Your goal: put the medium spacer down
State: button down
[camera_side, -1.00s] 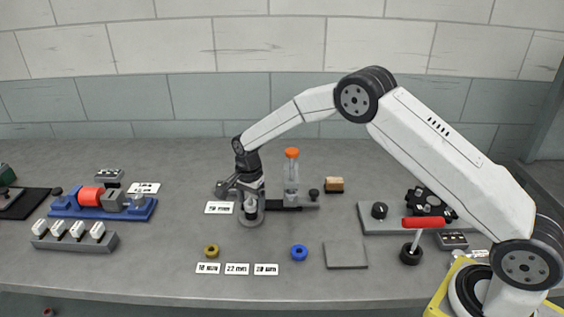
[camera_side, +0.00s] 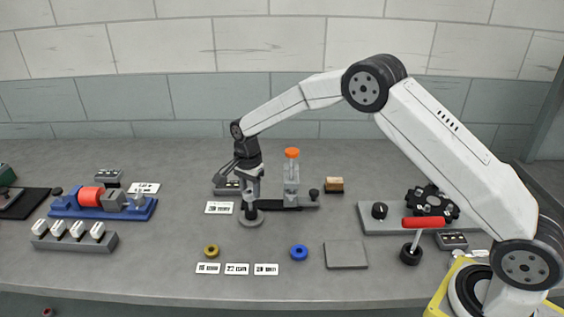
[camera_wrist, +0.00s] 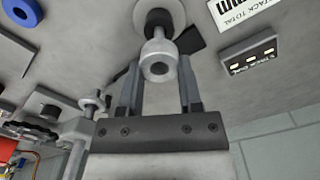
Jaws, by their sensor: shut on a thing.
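My gripper (camera_side: 250,190) points down over a small round grey base (camera_side: 251,218) on the bench. I cannot tell whether the piece touches the post below. A yellow ring (camera_side: 211,251) and a blue ring (camera_side: 299,253) lie in front, with a gap between them.
White labels (camera_side: 237,269) lie at the front, and another label (camera_side: 219,208) lies left of the base. A grey square plate (camera_side: 345,255) is at front right. The bench between base and rings is clear.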

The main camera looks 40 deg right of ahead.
aim_at(252, 194)
jog(key=shift+r, duration=3.05)
jog(key=shift+s, duration=0.1)
jog(key=shift+s+a+r, duration=0.1)
jog(key=shift+s+a, duration=0.15)
jog(key=shift+s, duration=0.35)
jog(key=s+a+f, duration=0.1)
jog(key=s+a, duration=0.1)
jog(key=s, duration=2.2)
jog(key=shift+s+a, duration=0.25)
jog(key=shift+s, duration=0.15)
